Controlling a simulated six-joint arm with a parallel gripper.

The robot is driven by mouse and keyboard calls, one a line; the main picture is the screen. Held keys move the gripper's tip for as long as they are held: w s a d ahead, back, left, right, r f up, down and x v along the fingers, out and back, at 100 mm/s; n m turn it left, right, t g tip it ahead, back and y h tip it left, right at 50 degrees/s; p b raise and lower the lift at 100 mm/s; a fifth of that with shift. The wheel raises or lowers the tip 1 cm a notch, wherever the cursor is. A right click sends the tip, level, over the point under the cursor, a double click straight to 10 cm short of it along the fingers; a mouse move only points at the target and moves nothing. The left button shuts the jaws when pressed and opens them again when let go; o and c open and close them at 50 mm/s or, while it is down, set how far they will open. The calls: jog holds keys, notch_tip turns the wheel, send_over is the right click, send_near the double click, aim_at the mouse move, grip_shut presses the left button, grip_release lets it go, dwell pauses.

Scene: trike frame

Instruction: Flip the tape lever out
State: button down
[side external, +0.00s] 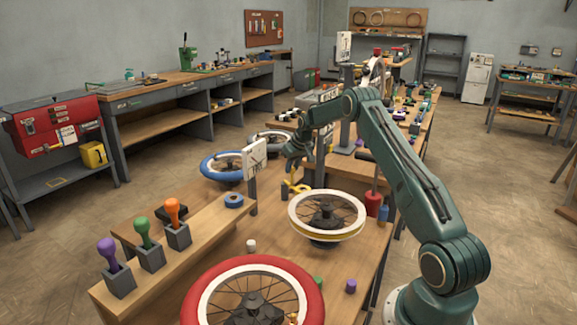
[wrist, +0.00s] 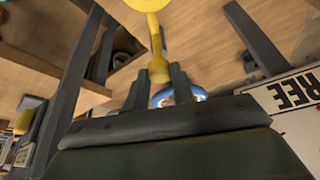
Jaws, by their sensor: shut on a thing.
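The yellow lever (wrist: 155,45), which fits the tape lever by its shape, runs from the top of the wrist view down to between my fingers. Its upper end widens into a disc cut off by the picture edge. My gripper (wrist: 158,78) is shut on its near end. In the side view a small yellow part (side external: 297,187) shows just below my gripper (side external: 293,165), beside a short grey post. The exact contact is too small to tell there.
A white-rimmed wheel (side external: 326,213) stands in front on the wooden bench. A red-tyred wheel (side external: 252,297) is nearer, and a blue-tyred wheel (side external: 222,166) is behind at left. A sign on a post (side external: 254,158) stands close left of my gripper.

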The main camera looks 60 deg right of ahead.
jog(key=shift+s+d+n+y, duration=0.15)
jog(key=shift+d+n+y, duration=0.5)
jog(key=shift+n, duration=0.8)
jog(key=shift+s+d+n+y, duration=0.15)
jog(key=shift+d+n+y, duration=0.5)
jog(key=shift+n, duration=0.8)
jog(key=shift+d+n, duration=0.25)
jog(key=shift+n, duration=0.05)
jog(key=c, duration=1.2)
grip_release()
jog(key=shift+r, duration=0.1)
jog(key=v, duration=0.7)
jog(key=shift+s+r, duration=0.15)
jog(key=shift+s, duration=0.05)
